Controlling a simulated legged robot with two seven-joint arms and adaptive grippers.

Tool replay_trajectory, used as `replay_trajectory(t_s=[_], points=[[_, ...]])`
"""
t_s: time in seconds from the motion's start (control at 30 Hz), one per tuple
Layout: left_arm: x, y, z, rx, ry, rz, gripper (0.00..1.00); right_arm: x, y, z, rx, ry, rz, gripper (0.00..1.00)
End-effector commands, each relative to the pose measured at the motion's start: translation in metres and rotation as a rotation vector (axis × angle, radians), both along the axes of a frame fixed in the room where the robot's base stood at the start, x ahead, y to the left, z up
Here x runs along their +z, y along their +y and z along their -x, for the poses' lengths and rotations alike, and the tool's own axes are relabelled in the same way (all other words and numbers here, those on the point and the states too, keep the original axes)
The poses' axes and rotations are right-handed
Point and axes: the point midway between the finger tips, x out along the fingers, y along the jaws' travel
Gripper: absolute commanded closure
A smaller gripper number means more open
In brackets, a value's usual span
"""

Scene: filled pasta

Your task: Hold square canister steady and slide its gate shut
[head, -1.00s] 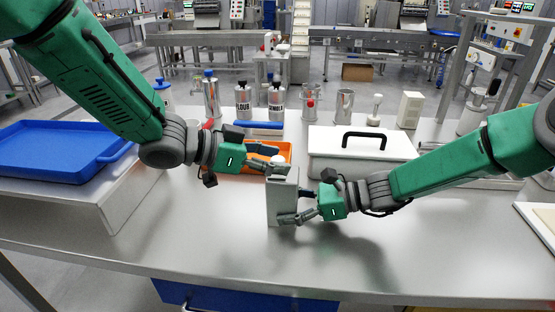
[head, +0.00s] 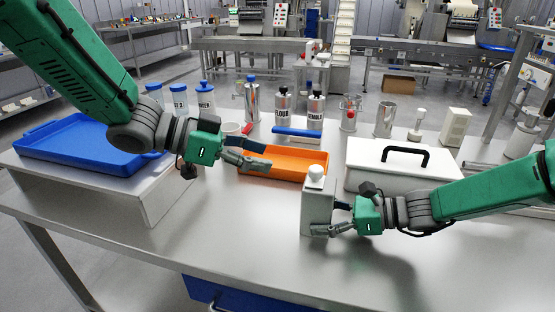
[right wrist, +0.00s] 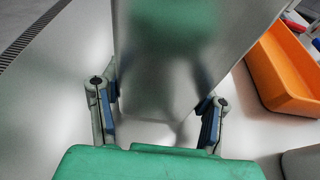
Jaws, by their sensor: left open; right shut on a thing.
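The square canister (head: 318,207) is a tall grey box with a round white knob (head: 316,172) on top. It stands upright on the steel table, near the front. My right gripper (head: 334,218) is shut on the canister from its right side, low down. In the right wrist view the canister (right wrist: 165,60) fills the middle, between the two fingers (right wrist: 158,115). My left gripper (head: 258,160) is open and empty, to the left of the canister and apart from it, over the orange tray's front left part. The gate's position cannot be made out.
An orange tray (head: 285,168) lies behind the canister. A white box with a black handle (head: 375,155) stands behind right. A blue tray (head: 80,145) rests on a raised stand at left. Bottles (head: 283,107) and tins line the back. The front of the table is clear.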

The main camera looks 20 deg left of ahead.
Motion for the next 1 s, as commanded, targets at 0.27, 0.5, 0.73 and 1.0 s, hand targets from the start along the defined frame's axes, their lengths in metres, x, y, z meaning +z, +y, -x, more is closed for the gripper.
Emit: replay_trajectory(t_s=[0.27,0.5,0.73,1.0], points=[[0.001,0.003,0.002,-0.001,0.0,0.0,0.54,-0.001,0.0,0.001,0.001,0.001,0.002,0.67],[0.001,0.002,0.002,-0.001,0.0,0.0,0.54,-0.001,0.0,0.001,0.002,0.002,0.002,0.2],[0.001,0.002,0.002,-0.001,0.0,0.0,0.54,0.0,0.0,0.001,0.001,0.0,0.0,0.2],[0.001,0.002,0.002,-0.001,0.0,0.0,0.54,0.009,-0.028,-0.001,-0.002,-0.002,0.0,0.2]])
